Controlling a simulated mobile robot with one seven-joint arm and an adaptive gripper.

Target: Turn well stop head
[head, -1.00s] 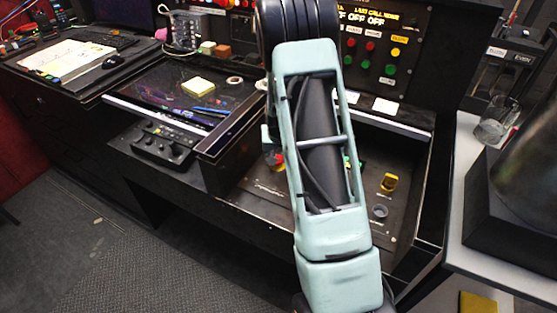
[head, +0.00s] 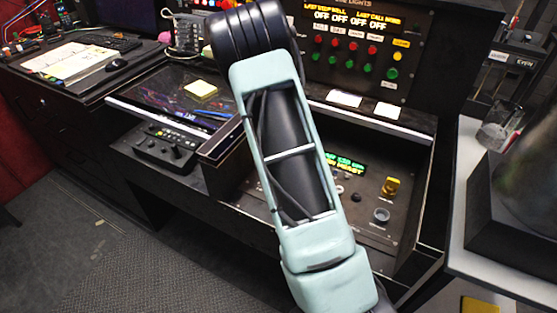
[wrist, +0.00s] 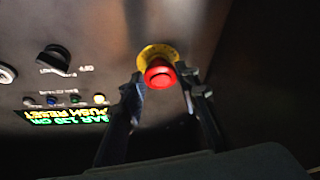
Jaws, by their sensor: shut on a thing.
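A red mushroom stop head (wrist: 159,75) with a yellow collar (wrist: 156,54) sits on a dark panel in the wrist view. My gripper (wrist: 162,78) is shut on it, with one dark finger at each side of the red head. My arm hides the stop head and my gripper in the head view. The lettering on the collar is too small to read.
A black knob (wrist: 54,58), several small buttons and a lit display (wrist: 62,116) lie left of the stop head in the wrist view.

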